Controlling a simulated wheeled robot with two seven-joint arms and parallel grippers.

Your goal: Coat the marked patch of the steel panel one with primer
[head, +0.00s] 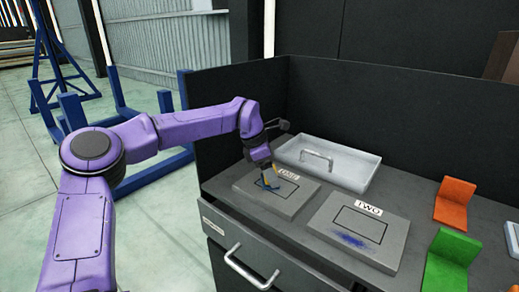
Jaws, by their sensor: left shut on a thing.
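Steel panel one (283,207) is a grey plate lying flat on the bench, with a partly covered label (288,175) at its far edge. My left gripper (267,180) reaches down over the far left part of this panel. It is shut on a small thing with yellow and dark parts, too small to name. Dark blue shows at its lower end; I cannot tell whether it touches the panel. The gripper hides much of the marked patch. Panel two (322,229), labelled TWO, lies to the right with a black outlined rectangle and a blue smear below it. My right gripper is out of view.
A pale metal tray (358,181) with a handle-like bar stands behind the panels. Orange (455,201) and green (447,259) bent pieces stand at the right. Dark walls (243,115) close the bench's left and back. A drawer handle (250,268) juts from the front.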

